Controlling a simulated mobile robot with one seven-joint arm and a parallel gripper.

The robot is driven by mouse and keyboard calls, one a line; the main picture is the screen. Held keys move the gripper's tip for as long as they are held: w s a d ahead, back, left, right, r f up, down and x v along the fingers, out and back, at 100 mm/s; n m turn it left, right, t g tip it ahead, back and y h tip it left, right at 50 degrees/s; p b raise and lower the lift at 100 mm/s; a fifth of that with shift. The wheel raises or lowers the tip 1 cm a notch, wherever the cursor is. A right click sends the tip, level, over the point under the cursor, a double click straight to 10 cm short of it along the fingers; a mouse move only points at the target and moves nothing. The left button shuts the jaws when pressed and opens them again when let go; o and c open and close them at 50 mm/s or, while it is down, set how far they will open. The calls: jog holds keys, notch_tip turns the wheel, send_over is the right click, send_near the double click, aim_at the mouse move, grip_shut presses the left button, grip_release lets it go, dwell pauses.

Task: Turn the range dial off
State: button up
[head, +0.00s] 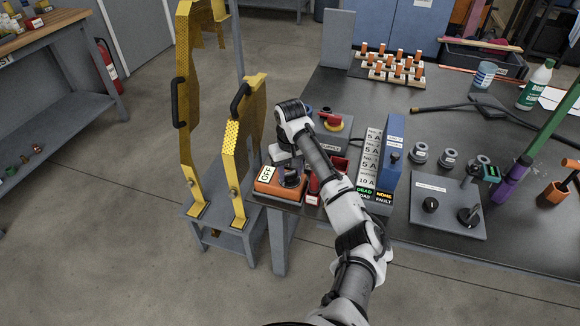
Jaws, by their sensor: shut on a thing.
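An orange meter (266,187) sits at the left front corner of the dark bench, with a pale display that reads OFF. Its black range dial (290,180) is on the top face, right of the display. My gripper (290,167) points down over the meter and is shut on the dial. My wrist and hand hide the fingertips and part of the dial, so the pointer's direction cannot be read.
A red holder (314,190) stands close right of the meter, and a blue box (390,157) with a labelled panel is beyond my forearm. A supply unit with a red knob (334,121) is behind. Yellow perforated guards (234,150) stand close on the left.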

aim_at(290, 173)
jog(key=shift+n+p, duration=0.55)
jog(key=shift+n, duration=1.15)
jog(key=o, duration=1)
notch_tip(290, 173, up, 14)
jog(key=shift+f+p, duration=0.1)
jog(key=shift+p, duration=0.5)
